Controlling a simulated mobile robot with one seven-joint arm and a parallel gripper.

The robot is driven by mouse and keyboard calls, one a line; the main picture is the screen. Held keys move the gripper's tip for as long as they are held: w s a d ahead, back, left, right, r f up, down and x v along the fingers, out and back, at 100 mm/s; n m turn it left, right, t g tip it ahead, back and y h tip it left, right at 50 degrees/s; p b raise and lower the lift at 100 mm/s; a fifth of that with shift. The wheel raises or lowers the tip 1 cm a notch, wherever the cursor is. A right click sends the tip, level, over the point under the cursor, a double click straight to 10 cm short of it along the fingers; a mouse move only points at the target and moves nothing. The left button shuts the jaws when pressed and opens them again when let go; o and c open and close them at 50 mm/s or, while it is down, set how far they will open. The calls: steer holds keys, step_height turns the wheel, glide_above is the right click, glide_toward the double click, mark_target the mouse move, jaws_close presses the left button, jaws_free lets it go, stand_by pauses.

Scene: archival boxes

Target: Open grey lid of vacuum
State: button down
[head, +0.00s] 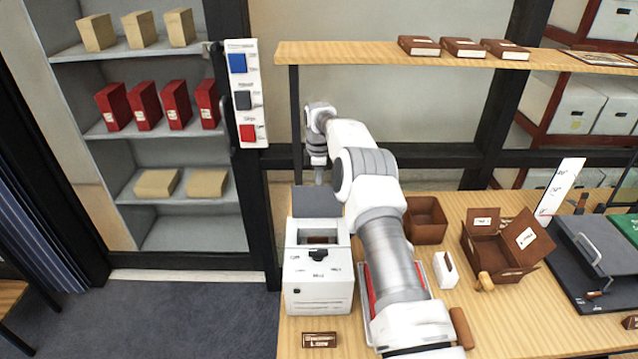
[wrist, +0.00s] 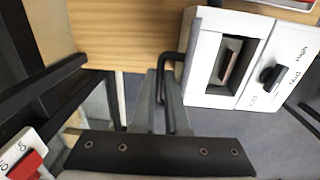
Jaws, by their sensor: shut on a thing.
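The vacuum (head: 318,285) is a white box on the wooden table with a dark knob on its sloped top; it also shows in the wrist view (wrist: 252,100). Its grey lid (head: 317,202) stands raised at the back, clear of the opening, and is seen nearly edge-on in the wrist view (wrist: 190,45). A brown item shows inside the opening. My gripper (head: 318,180) is behind the lid. In the wrist view my gripper (wrist: 164,82) is shut on the lid's dark bent handle (wrist: 178,62). The exact contact is partly hidden.
A wooden shelf (head: 400,53) with several brown boxes runs above the back of the table. A brown tray (head: 425,235) and an open brown box (head: 490,262) stand to the right. A switch panel (head: 245,95) is at the left. A small brown labelled block (head: 319,340) lies in front.

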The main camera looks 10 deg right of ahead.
steer(key=shift+w+d+f, duration=0.1)
steer(key=shift+w+d, duration=0.15)
steer(key=shift+w, duration=0.2)
steer(key=c, duration=1.3)
jaws_free()
steer(key=shift+c, duration=0.2)
steer(key=o, duration=0.4)
steer(key=shift+w+f, duration=0.2)
steer(key=shift+f, duration=0.05)
steer(key=shift+s, duration=0.1)
steer(key=shift+f, duration=0.1)
steer(key=r, duration=0.6)
steer(key=r+p, duration=0.1)
steer(key=r, duration=0.5)
steer(key=s+r+p, duration=0.1)
steer(key=r, duration=0.5)
steer(key=shift+a+r, duration=0.25)
